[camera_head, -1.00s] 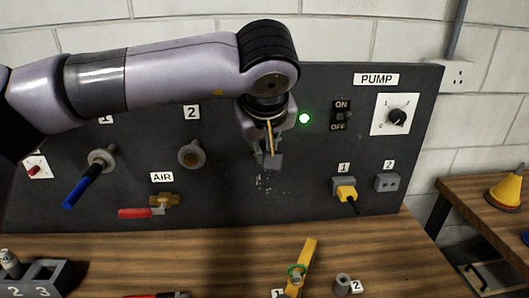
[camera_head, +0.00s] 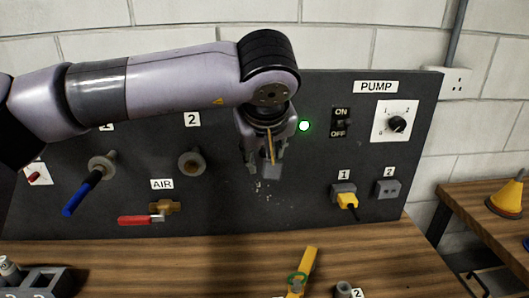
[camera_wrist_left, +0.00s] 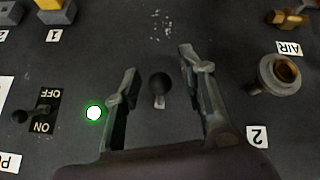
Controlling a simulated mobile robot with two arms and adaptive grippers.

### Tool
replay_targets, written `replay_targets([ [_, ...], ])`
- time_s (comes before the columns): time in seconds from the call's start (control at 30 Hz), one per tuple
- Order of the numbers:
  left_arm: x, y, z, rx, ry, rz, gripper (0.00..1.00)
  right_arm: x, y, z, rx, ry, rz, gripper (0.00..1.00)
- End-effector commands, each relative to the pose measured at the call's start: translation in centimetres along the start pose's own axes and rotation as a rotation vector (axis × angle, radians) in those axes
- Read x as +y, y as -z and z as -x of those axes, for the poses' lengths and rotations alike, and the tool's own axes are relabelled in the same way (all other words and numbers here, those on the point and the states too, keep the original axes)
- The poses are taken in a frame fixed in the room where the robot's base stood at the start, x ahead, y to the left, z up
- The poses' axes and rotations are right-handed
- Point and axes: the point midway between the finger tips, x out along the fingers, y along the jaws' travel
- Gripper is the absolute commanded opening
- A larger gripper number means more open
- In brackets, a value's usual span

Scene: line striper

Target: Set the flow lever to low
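My left gripper (camera_head: 265,166) hangs in front of the dark panel, left of the lit green-white lamp (camera_head: 304,126). The left wrist view shows its two fingers (camera_wrist_left: 160,66) apart, with nothing held. Between them is a short dark lever with a round knob (camera_wrist_left: 159,88); no gap-closing contact shows. I take this to be the flow lever, but no flow or low label is readable. In the head view my gripper hides it. My right gripper is in neither view.
The lamp (camera_wrist_left: 94,113) and ON/OFF switch (camera_head: 342,122) are close to my left gripper. A grey round fitting (camera_head: 192,163) is on its other side. The AIR valve's red handle (camera_head: 134,220), a blue-handled valve (camera_head: 84,192), the PUMP dial (camera_head: 397,124) and yellow plug (camera_head: 347,200) also project.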

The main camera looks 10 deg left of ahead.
Motion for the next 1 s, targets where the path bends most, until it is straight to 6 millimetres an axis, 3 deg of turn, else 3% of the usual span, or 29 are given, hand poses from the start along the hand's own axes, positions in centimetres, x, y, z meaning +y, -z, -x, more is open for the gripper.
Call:
replay_targets([
  [0.17, 0.1, 0.1, 1.0, 0.002, -0.003, 0.001, 0.38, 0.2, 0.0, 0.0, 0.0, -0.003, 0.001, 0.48],
  [0.5, 0.1, 0.1, 7.8, 0.003, -0.003, 0.001, 0.38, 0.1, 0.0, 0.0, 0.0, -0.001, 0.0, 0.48],
  [0.7, 0.0, 0.0, 10.9, 0.001, 0.0, -0.001, 0.38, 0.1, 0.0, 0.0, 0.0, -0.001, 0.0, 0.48],
  [1.0, 0.0, 0.0, 12.0, 0.0, 0.0, 0.0, 0.38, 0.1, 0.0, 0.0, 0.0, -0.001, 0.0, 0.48],
])
